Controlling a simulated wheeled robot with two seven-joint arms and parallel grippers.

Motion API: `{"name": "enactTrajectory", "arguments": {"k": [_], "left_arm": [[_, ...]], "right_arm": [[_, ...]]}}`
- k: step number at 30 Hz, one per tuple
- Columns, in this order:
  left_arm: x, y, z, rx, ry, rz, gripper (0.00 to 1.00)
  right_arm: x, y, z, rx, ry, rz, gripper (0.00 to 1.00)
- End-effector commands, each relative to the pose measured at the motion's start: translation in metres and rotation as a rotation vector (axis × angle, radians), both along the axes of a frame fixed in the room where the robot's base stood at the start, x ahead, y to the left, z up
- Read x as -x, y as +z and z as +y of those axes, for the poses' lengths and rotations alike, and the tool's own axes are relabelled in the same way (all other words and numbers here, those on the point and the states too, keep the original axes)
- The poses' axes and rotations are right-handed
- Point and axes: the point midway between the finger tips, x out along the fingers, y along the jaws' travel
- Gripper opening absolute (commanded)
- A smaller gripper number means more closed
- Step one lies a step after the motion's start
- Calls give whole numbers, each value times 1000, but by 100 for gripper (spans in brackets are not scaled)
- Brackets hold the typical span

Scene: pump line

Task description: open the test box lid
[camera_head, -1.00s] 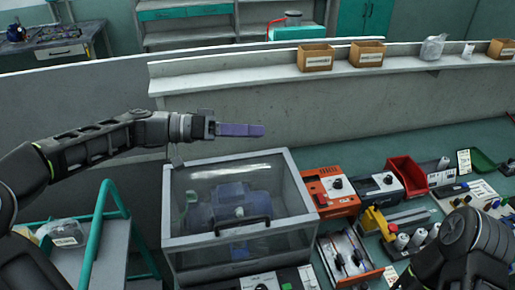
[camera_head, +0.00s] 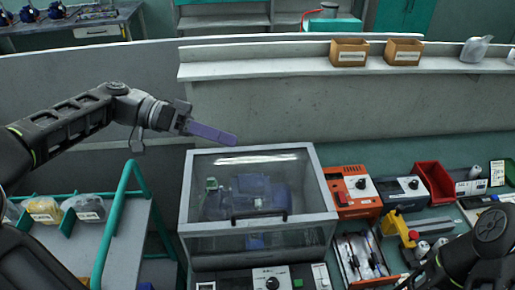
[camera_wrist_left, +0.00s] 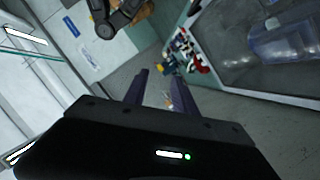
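The test box (camera_head: 258,243) stands on the bench in the head view. Its clear, grey-framed lid (camera_head: 218,163) is shut, with a dark handle (camera_head: 260,217) along the front. A blue pump (camera_head: 245,195) shows through the lid. My left gripper (camera_head: 235,140) is above the lid's back edge, apart from it, fingers pointing right and slightly down. In the left wrist view its two fingers (camera_wrist_left: 163,88) are apart with nothing between them; the box's clear panel is at upper right. Of my right arm, only a dark link shows at lower right; its gripper is not seen.
A control panel (camera_head: 272,281) lies before the box. An orange unit (camera_head: 353,191), a grey unit (camera_head: 398,191) and a red bin (camera_head: 435,182) stand to its right. A teal-railed cart (camera_head: 118,235) is at left. A low wall with a ledge (camera_head: 270,68) runs behind.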

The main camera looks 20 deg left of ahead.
Motion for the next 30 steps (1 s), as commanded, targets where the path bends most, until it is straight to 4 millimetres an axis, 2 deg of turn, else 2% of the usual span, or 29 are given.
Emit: {"name": "enactTrajectory", "arguments": {"k": [8, 30], "left_arm": [[-1, -2, -7, 0, -6, 3, 33], [-8, -18, -61, 1, -7, 2, 33]], "right_arm": [[0, 0, 0, 0, -1, 1, 20], [0, 1, 0, 1, -1, 1, 20]]}}
